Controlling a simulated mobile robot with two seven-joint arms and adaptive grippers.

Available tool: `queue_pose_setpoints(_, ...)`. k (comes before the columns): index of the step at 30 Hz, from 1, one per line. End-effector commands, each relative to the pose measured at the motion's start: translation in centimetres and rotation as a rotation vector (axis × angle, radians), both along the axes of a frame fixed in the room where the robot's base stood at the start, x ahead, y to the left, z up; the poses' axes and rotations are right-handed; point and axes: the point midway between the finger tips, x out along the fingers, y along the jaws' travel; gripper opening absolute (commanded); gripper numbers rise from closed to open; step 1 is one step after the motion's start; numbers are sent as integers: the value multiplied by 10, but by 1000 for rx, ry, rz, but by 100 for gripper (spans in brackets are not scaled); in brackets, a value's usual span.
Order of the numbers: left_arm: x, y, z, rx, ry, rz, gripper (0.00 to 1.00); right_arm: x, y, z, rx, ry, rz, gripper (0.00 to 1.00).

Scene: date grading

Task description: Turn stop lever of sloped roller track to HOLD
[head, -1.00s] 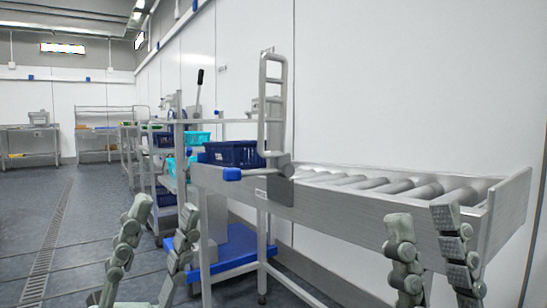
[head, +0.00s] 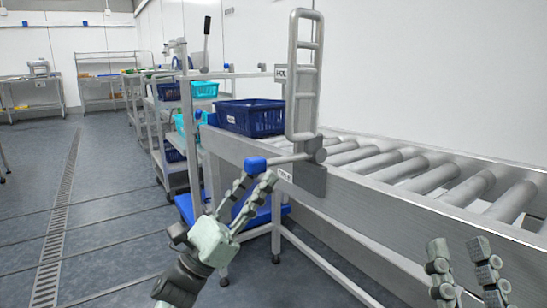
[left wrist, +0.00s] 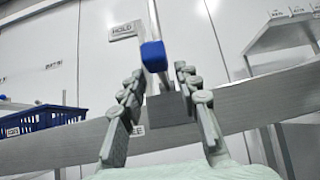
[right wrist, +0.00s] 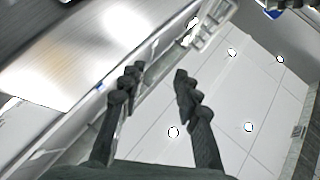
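The stop lever is a thin metal rod with a blue knob (head: 255,165), pointing left and nearly level from its pivot (head: 319,155) on the sloped roller track (head: 400,205). A HOLD plate (head: 281,73) is high beside the upright gate frame (head: 291,100); a FREE plate (head: 285,175) is just below the rod. My left gripper (head: 256,180) is open just below the knob. In the left wrist view the knob (left wrist: 153,56) appears between the spread fingertips; contact cannot be told. My right gripper (head: 459,246) is open and empty in front of the track's side.
A dark blue crate (head: 250,117) sits at the track's far end, left of the gate. A shelf cart with turquoise crates (head: 204,89) stands behind. A blue platform (head: 262,214) is low under the track. Open floor (head: 110,200) lies to the left.

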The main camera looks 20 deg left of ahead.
Motion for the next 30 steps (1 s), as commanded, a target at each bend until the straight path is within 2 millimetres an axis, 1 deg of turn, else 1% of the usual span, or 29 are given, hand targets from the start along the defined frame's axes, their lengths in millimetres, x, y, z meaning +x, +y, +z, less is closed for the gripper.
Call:
queue_pose_setpoints(1, 5, -4, 9, 1, -2, -1, 32, 1, 1, -1, -7, 19, 2, 32)
queue_pose_setpoints(6, 18, -14, 24, 1, 0, -2, 32, 6, 4, -8, -23, 71, 6, 32)
queue_pose_setpoints(10, 22, -18, 29, 0, 0, -1, 32, 7, 5, -11, -30, 92, 8, 32)
queue_pose_setpoints(18, 23, -19, 30, 0, 1, -2, 32, 8, 6, -12, -32, 97, 8, 32)
queue_pose_setpoints(20, 23, -19, 30, 0, 1, -2, 26, 8, 6, -12, -32, 97, 8, 32)
queue_pose_setpoints(26, 23, -19, 30, -1, 1, -3, 1, 8, 6, -12, -31, 97, 8, 32)
queue_pose_setpoints(30, 23, -19, 30, -1, 1, -3, 0, 8, 6, -12, -31, 97, 8, 32)
